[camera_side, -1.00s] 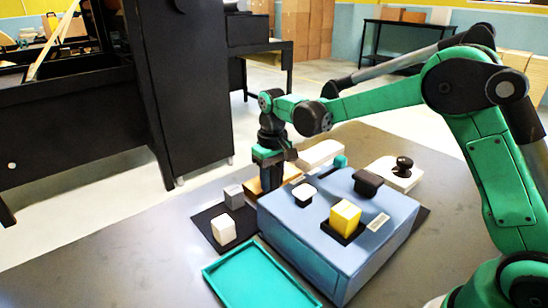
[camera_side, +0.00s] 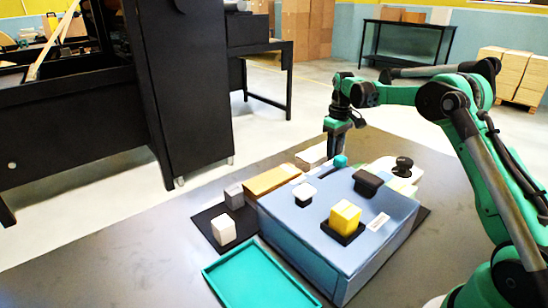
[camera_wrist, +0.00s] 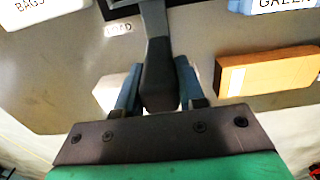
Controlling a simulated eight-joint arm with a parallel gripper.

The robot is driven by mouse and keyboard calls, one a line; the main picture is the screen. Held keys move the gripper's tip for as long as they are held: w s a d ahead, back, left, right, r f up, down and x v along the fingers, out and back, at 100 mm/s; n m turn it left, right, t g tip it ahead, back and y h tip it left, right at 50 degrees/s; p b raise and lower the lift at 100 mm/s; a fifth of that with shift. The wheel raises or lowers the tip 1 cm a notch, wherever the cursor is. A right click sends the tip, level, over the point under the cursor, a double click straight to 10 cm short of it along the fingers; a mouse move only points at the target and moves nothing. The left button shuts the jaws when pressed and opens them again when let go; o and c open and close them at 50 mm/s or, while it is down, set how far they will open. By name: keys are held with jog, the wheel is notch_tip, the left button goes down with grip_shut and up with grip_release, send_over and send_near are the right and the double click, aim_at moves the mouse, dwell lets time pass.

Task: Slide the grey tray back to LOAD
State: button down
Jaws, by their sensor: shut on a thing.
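My gripper (camera_side: 335,150) points down at the far side of the blue box (camera_side: 305,255), beside the teal knob; its fingertips are partly hidden there. In the wrist view my gripper (camera_wrist: 158,98) has its two blue fingers closed around a dark grey handle (camera_wrist: 157,78). The handle's bar runs up the picture toward a dark patch at the top edge. I cannot make out the body of the grey tray. The LOAD marking (camera_wrist: 118,28) is on the grey surface, up and left of the handle.
An orange box (camera_side: 275,181) and white box (camera_side: 312,155) stand behind. A teal tray (camera_side: 258,279) lies in front.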

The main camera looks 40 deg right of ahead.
jog(key=shift+d, duration=0.9)
jog(key=c, duration=0.5)
grip_release()
notch_tip(320, 180, up, 6)
jog(key=shift+f, duration=0.15)
